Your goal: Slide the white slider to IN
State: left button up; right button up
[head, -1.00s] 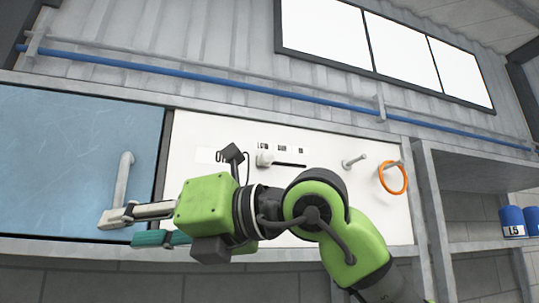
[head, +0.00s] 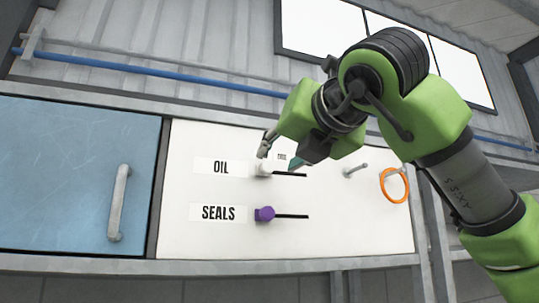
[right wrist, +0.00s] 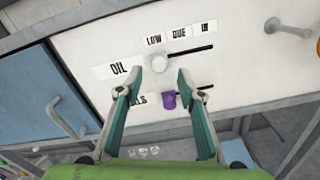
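The white slider (head: 263,167) is a round knob at the left end of a black slot on the white panel, beside the OIL label (head: 221,167). In the right wrist view the white slider (right wrist: 158,63) sits below the LOW label (right wrist: 153,40); the DUE label (right wrist: 179,33) and IN label (right wrist: 204,26) follow to the right. My right gripper (head: 278,160) is open in front of the panel near the knob. In the wrist view its fingertips (right wrist: 159,75) are on either side of the knob, slightly below it; contact does not show. My left gripper is not in view.
A purple slider (head: 264,214) sits below, at the left end of the SEALS slot. An orange ring (head: 394,186) hangs from a peg at right, with another peg (head: 355,168) beside it. A blue door (head: 75,170) with a grey handle (head: 119,203) is at left.

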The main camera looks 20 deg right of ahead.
aim_at(270, 165)
jog(key=w+p, duration=0.2)
jog(key=w, duration=0.3)
jog(key=shift+w+a+r, duration=0.1)
jog(key=shift+w, duration=0.55)
jog(key=shift+c, duration=0.2)
